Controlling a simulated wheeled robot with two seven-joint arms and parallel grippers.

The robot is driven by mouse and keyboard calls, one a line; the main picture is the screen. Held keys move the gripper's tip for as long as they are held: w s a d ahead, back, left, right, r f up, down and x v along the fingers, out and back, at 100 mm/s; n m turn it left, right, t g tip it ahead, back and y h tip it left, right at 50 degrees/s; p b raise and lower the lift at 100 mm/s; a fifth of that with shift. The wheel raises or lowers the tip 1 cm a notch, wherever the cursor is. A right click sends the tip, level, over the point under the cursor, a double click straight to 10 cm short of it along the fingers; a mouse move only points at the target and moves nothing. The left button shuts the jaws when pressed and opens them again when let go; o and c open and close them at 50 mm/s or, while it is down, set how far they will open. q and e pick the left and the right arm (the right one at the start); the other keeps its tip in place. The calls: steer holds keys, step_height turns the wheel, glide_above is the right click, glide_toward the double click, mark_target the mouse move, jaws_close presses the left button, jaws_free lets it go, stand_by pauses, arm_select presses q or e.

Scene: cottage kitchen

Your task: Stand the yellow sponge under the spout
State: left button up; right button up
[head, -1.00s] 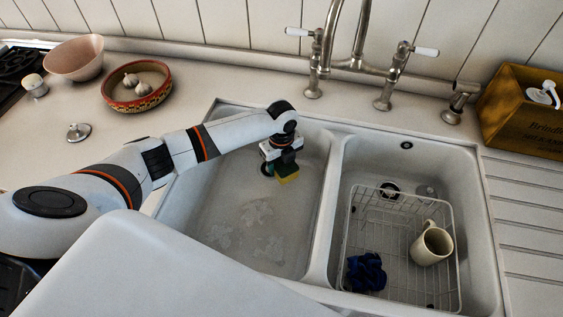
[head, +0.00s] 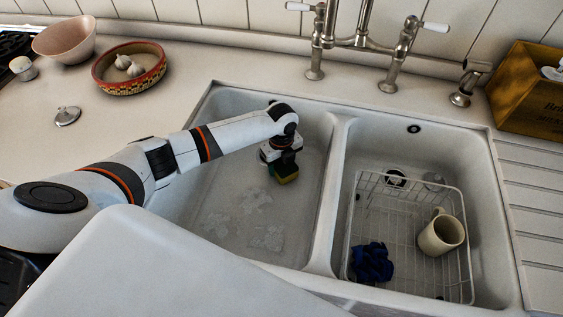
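The yellow sponge (head: 287,178), with a dark green side, shows just below my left gripper (head: 283,167) in the left sink basin (head: 225,225). The gripper points down and is shut on the sponge; its fingers partly hide the sponge's upper part. I cannot tell whether the sponge touches the basin floor. The metal tap (head: 361,40) stands behind the sink; its upper part and spout end are cut off by the top edge. My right gripper is out of view.
The right basin holds a white wire rack (head: 408,285) with a cream mug (head: 441,234) and a blue cloth (head: 371,263). A divider (head: 328,200) separates the basins. A patterned bowl (head: 130,68) with garlic, a pink bowl (head: 64,40) and a wooden box (head: 530,95) stand on the counter.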

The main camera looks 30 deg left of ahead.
arm_select(q)
steer(key=o, duration=0.5)
